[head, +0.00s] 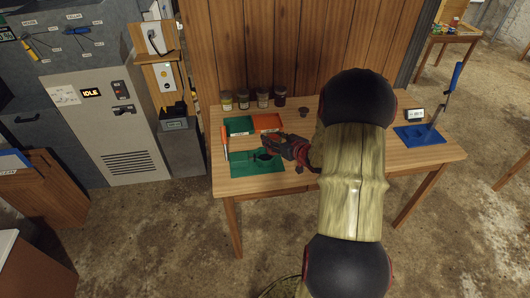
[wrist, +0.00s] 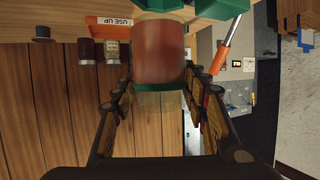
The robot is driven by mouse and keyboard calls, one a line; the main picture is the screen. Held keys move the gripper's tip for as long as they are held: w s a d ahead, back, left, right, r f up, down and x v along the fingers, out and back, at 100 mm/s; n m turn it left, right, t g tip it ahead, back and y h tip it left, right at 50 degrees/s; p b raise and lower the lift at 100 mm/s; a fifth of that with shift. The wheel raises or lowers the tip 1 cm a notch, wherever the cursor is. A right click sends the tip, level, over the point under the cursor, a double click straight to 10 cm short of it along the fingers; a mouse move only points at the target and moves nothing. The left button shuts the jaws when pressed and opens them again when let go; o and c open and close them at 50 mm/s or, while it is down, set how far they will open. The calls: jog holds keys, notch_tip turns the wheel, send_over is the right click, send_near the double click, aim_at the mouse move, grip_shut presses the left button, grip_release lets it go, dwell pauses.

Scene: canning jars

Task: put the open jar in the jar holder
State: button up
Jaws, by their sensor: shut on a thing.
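My gripper (wrist: 162,78) is shut on a glass jar (wrist: 160,48) with reddish contents. The wrist view is upside down, and the jar stands large between the two fingers there. A green band crosses it near the fingertips, with a clear, see-through part below. I cannot tell whether it touches anything beneath. I cannot make out a separate jar holder for certain.
Behind the mat are a green tray (head: 238,126) and an orange tray (head: 267,122), with several filled jars (head: 263,100) at the back. An orange-handled tool (head: 225,142) lies left. A blue stand (head: 421,135) is at the table's right. My arm hides the table's middle.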

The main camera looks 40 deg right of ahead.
jog(key=shift+w+f+b, duration=0.6)
jog(key=shift+w+f, duration=0.2)
jog(key=shift+f, duration=0.65)
jog(key=shift+w+f+b, duration=0.55)
jog(key=shift+w+f, duration=0.3)
jog(key=shift+f, duration=0.65)
jog(key=shift+w+f+b, duration=0.6)
jog(key=shift+w+f, duration=0.2)
jog(key=shift+f, duration=0.65)
jog(key=shift+f, duration=0.15)
jog(key=o, duration=1.5)
jog(key=shift+a, duration=0.1)
